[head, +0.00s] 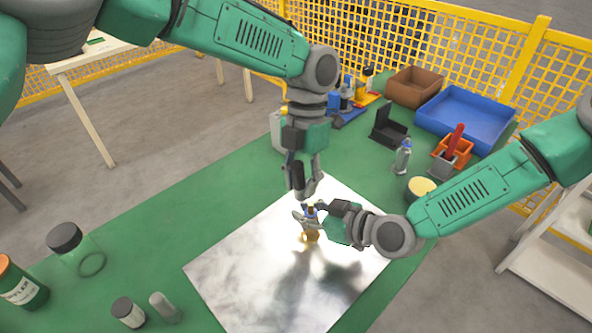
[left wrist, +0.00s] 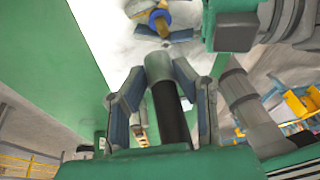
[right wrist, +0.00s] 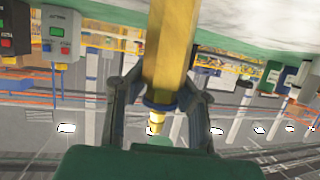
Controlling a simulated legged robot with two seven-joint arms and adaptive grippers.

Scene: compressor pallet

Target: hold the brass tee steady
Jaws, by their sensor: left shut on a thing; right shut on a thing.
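The brass tee (head: 311,237) stands over the shiny metal sheet in the head view, with a blue band near its top. My right gripper (head: 310,216) is shut on it from the right. In the right wrist view the golden tee (right wrist: 170,45) and its blue band lie between the fingers. My left gripper (head: 303,190) points down just above the tee. In the left wrist view it is shut on a dark cylinder with a grey end (left wrist: 173,112). The tee's blue band (left wrist: 160,20) shows beyond that end, apparently apart from it. The tee's lower end is unclear in glare and shadow.
The metal sheet (head: 235,275) lies on the green table (head: 160,240). Jars (head: 80,248) stand front left. A blue bin (head: 465,118), a brown box (head: 413,86), an orange bin (head: 455,148) and a clear bottle (head: 402,157) stand back right. The table's left middle is clear.

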